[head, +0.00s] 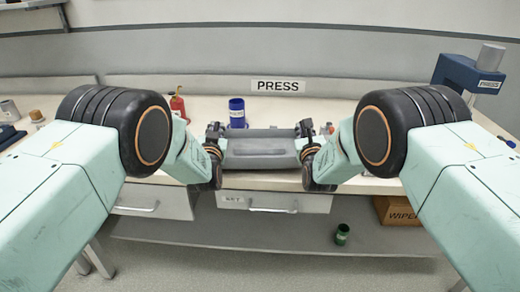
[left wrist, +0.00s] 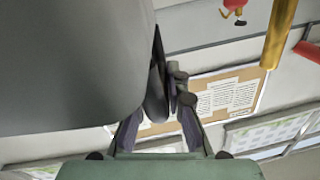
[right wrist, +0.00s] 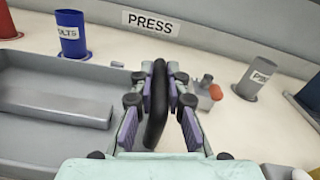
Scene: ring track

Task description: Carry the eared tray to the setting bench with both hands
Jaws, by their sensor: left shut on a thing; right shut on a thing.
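The grey eared tray (head: 258,133) is between my two grippers at the bench's front edge. A flat grey piece (right wrist: 60,105) lies in it. My left gripper (head: 215,132) is shut on the tray's left ear. In the left wrist view the tray's dark side (left wrist: 70,60) fills the upper left, next to the fingers (left wrist: 160,115). My right gripper (head: 304,130) is shut on the right ear, a black loop (right wrist: 157,105) between the fingers in the right wrist view. I cannot tell whether the tray touches the bench. No label names the setting bench.
The pale bench (head: 205,104) has a PRESS sign (head: 278,86) behind it. A blue BOLTS cup (head: 237,113) stands behind the tray, with a red item (head: 178,104) to its left. A blue machine (head: 468,75) is at right. Below are drawers (head: 273,202) and a green cup (head: 342,234).

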